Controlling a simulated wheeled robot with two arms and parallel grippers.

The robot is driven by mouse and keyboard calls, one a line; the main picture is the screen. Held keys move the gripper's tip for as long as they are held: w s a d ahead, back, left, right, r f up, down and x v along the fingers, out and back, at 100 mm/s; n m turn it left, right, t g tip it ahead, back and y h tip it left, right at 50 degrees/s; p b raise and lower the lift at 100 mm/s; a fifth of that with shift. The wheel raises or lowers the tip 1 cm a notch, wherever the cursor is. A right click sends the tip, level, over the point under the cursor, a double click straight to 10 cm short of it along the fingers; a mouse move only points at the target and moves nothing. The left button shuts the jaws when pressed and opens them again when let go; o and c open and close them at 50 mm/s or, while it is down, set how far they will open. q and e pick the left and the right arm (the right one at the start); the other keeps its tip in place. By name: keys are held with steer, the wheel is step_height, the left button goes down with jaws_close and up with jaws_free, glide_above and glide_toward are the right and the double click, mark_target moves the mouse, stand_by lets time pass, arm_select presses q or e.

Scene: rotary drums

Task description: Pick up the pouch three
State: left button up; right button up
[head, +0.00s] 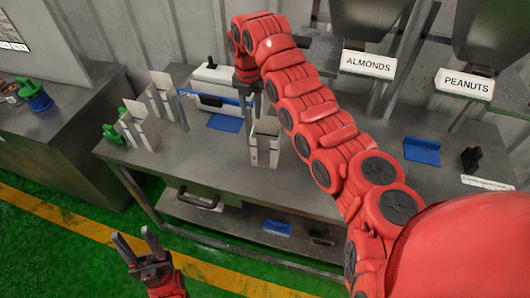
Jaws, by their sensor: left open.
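Two pale open-topped pouches stand on the left of the steel table, a front pouch (143,127) and a back pouch (163,100). A third pale pouch (264,146) stands upright further right, below my right gripper. My left gripper (136,244) is open and empty, low in front of the table, away from the pouches.
A white machine with a blue bar (217,84) stands behind the pouches. Green clamps (113,134) are at the table's left edge. Labelled dispensers, almonds (368,64) and peanuts (464,84), hang at the back. A blue block (422,151) lies right. A lower shelf (245,221) holds items.

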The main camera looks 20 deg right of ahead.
mark_target(253, 144)
step_height(253, 144, down, 10)
steer(key=shift+w+f+p, duration=0.1)
steer(key=shift+w+p, duration=0.05)
steer(key=shift+p, duration=0.5)
steer(key=shift+w+d+f, duration=0.1)
steer(key=shift+f, duration=0.1)
steer(key=f+p, duration=0.3)
steer(key=shift+s+f, duration=0.15)
steer(key=shift+s, duration=0.25)
steer(key=shift+f, duration=0.7)
steer(key=shift+w+f, duration=0.15)
steer(key=shift+f, duration=0.1)
jaws_close()
